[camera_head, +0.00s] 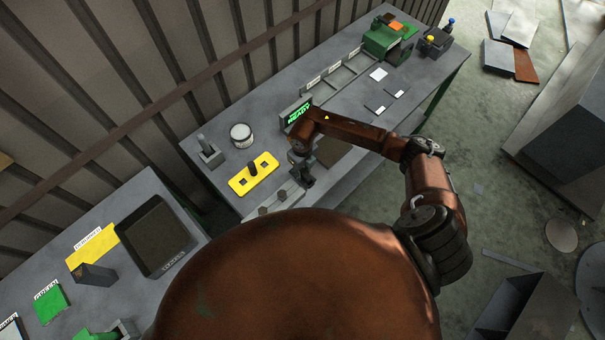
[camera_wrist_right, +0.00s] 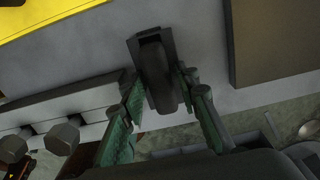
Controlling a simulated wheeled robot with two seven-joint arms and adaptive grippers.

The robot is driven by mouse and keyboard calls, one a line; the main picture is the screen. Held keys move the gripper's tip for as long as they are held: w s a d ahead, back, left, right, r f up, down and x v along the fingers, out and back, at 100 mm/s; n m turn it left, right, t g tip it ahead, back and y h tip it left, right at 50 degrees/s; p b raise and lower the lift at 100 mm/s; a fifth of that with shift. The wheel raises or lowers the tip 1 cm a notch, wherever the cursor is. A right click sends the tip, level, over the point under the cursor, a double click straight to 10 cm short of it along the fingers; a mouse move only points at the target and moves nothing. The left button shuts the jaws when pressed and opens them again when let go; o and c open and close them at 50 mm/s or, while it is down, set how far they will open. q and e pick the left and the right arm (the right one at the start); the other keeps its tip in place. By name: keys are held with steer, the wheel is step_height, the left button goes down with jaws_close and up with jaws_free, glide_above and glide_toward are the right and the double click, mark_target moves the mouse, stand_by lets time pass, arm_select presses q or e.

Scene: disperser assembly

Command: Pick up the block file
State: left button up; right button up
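A dark block with a rounded raised grip, which looks like the block file (camera_wrist_right: 155,65), lies on the grey bench in the right wrist view. My right gripper (camera_wrist_right: 162,88) has its two green-padded fingers on either side of its near end. The fingers look open, with narrow gaps beside the block; contact is hard to judge. In the head view my right gripper (camera_head: 306,180) is low over the bench, beside the yellow plate, and its arm and fingers hide most of the block. My left gripper is not in view.
A yellow plate (camera_head: 241,184) with a dark knob, a white can (camera_head: 241,135) and a grey upright-handled piece (camera_head: 209,153) stand left of the gripper. A green READY display (camera_head: 298,113) is behind it. A black tray (camera_head: 160,240) is on the left bench.

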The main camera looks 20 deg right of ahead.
mark_target(302, 171)
steer(key=shift+c, duration=0.3)
jaws_close()
steer(key=shift+w+r, duration=0.1)
steer(key=shift+r, duration=0.1)
steer(key=shift+r, duration=0.25)
step_height(302, 171, up, 2)
steer(key=shift+r+b, duration=0.1)
steer(key=shift+b, duration=0.2)
steer(key=s+r, duration=0.1)
steer(key=s+d+r+b, duration=0.1)
steer(key=r, duration=0.1)
steer(key=s+d+r, duration=0.1)
steer(key=s+r, duration=0.1)
steer(key=s+d+r+b, duration=0.2)
steer(key=s+d+r, duration=0.2)
steer(key=s, duration=0.4)
steer(key=shift+s+r+b, duration=0.4)
steer(key=shift+r, duration=0.1)
